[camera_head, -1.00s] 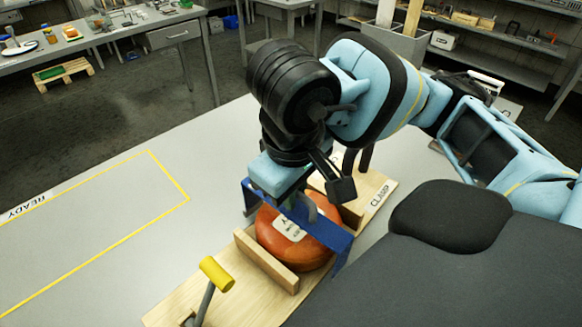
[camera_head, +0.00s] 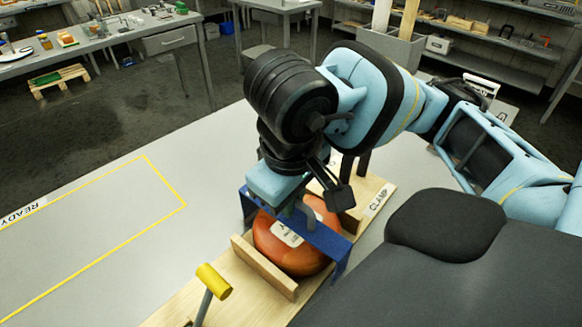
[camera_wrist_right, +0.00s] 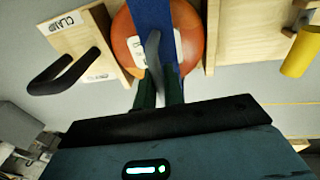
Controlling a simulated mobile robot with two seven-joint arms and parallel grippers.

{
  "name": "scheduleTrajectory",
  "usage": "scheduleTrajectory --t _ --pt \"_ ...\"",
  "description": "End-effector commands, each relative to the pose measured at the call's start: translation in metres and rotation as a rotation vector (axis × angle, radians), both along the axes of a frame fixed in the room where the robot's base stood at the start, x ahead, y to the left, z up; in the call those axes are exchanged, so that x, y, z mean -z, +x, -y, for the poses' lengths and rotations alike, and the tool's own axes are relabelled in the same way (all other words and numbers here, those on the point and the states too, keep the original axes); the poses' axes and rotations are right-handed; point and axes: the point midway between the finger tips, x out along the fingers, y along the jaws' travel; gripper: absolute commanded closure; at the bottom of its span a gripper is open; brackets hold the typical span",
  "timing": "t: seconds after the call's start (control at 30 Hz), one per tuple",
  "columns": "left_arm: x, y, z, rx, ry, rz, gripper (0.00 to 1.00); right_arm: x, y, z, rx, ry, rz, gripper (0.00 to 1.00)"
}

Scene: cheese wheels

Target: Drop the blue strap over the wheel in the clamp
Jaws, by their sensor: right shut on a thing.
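The orange-red cheese wheel (camera_head: 283,262) sits in the wooden clamp (camera_head: 262,266), between its wooden blocks. A white label shows on its top. The blue strap (camera_head: 318,240) spans across above the wheel, its ends hanging down at either side. My right gripper (camera_head: 297,209) is over the wheel, shut on the strap's grey handle. In the right wrist view the handle (camera_wrist_right: 154,55) lies between the dark fingers (camera_wrist_right: 160,90), with the blue strap (camera_wrist_right: 152,15) running over the wheel (camera_wrist_right: 188,40). Whether the strap touches the wheel's top I cannot tell. My left gripper is out of view.
A dark curved handle (camera_wrist_right: 62,75) is on the other side. A yellow READY outline (camera_head: 165,178) marks bare table at left.

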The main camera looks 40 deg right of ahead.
Motion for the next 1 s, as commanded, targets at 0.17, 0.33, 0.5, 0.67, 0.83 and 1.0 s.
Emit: scheduleTrajectory --t 0.17,0.33,0.5,0.67,0.83,1.0 --pt "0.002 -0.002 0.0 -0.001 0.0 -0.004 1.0 0.002 0.0 0.0 0.0 0.0 0.001 1.0" --pt "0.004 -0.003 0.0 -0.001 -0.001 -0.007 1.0 0.004 0.0 0.0 0.0 0.0 0.001 1.0" --pt "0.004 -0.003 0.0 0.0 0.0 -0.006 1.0 0.003 0.0 0.0 0.001 0.0 0.001 0.68" --pt "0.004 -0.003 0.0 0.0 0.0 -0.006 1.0 0.004 0.0 0.0 0.0 0.0 0.0 0.64" --pt "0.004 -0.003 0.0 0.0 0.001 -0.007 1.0 0.004 0.0 0.0 0.0 0.0 0.0 0.64" --pt "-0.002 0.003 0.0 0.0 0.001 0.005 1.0 -0.014 -0.001 -0.002 -0.001 0.0 0.006 0.64"
